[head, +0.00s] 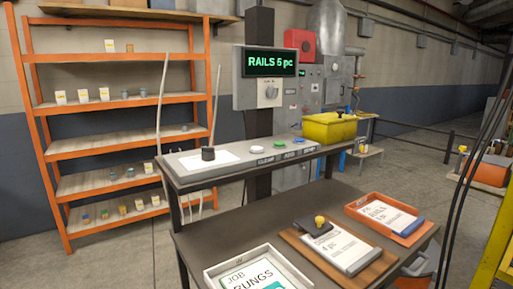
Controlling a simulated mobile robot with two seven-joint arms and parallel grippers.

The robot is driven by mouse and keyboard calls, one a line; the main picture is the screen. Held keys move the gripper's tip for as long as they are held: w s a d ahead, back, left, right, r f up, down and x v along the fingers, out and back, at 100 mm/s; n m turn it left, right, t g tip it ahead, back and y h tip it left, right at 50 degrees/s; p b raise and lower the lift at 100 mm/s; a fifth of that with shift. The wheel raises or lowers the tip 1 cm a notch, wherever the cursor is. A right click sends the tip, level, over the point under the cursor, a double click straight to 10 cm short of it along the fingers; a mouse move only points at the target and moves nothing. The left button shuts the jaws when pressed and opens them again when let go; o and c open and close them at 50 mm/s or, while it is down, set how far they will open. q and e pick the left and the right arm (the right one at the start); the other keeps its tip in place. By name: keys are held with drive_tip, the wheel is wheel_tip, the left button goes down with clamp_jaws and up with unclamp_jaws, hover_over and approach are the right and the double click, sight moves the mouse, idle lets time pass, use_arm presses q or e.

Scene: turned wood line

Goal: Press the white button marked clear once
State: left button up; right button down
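The white button (252,147) is a small round cap on the sloped grey strip of the upper shelf. A green button (280,144) and a blue button (298,140) sit to its right. Small dark labels line the strip's front; the leftmost label (265,161) seems to read CLEAR, but the print is tiny. The display (270,61) above shows "RAILS 6 pc" in green. Neither of my grippers is in view, and nothing covers the white button.
A black cylinder (208,154) stands on white paper left of the buttons. A yellow bin (329,127) is at right. The lower table holds a white tray (212,277), a brown board (375,270) and an orange tray (413,240) with cards. An orange rack (124,56) stands behind.

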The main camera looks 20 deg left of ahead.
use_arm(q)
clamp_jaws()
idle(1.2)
